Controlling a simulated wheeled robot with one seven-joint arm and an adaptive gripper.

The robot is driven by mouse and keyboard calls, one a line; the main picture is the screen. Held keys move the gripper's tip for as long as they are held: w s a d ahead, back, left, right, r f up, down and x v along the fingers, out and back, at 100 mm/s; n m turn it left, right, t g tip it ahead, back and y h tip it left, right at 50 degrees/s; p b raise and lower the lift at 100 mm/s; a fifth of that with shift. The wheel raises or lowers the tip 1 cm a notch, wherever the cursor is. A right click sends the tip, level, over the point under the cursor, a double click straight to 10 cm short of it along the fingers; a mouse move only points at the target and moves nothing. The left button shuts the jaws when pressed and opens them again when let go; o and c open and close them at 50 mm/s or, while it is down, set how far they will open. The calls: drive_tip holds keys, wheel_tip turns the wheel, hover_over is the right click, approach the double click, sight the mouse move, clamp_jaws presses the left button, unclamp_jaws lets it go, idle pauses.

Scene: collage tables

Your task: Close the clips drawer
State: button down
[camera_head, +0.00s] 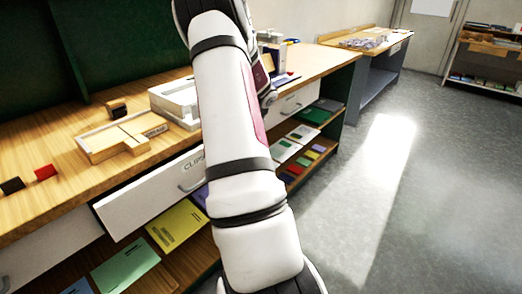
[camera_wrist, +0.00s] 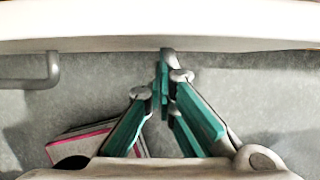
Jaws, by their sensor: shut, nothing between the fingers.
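The clips drawer (camera_head: 150,186) has a white front with the label "CLIPS" and a metal handle (camera_head: 190,184). It sits under the wooden tabletop in the head view, and its front stands out from the table's edge, so it is partly open. My arm hides its right end. In the wrist view the drawer's white front edge (camera_wrist: 100,32) runs across the top, with the grey handle (camera_wrist: 30,72) at left. My gripper (camera_wrist: 165,58) has its teal fingers shut and empty, tips close to the drawer front, right of the handle. I cannot tell whether they touch.
A wooden tray (camera_head: 118,136) and a white box (camera_head: 172,102) stand on the tabletop, with red and black blocks at left. Shelves below hold coloured folders (camera_head: 180,222). Another white drawer (camera_head: 297,100) is farther right. The grey floor (camera_head: 420,210) at right is clear.

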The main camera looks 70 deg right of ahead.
drive_tip(key=shift+w+d+p, duration=0.15)
drive_tip(key=shift+w+d, duration=0.1)
drive_tip(key=shift+w, duration=0.7)
drive_tip(key=shift+w+d+p, duration=0.2)
drive_tip(key=shift+w+d, duration=0.1)
drive_tip(key=shift+w, duration=0.6)
drive_tip(key=shift+w+d+p, duration=0.15)
drive_tip(key=shift+w+d, duration=0.1)
drive_tip(key=shift+w, duration=0.7)
drive_tip(key=shift+s, duration=0.3)
drive_tip(key=s+a+r+p, duration=0.1)
drive_tip(key=s+a+r, duration=0.1)
drive_tip(key=s+r, duration=0.5)
wheel_tip(320, 180, up, 2)
drive_tip(key=shift+r, duration=0.15)
drive_tip(key=shift+s+a, duration=0.1)
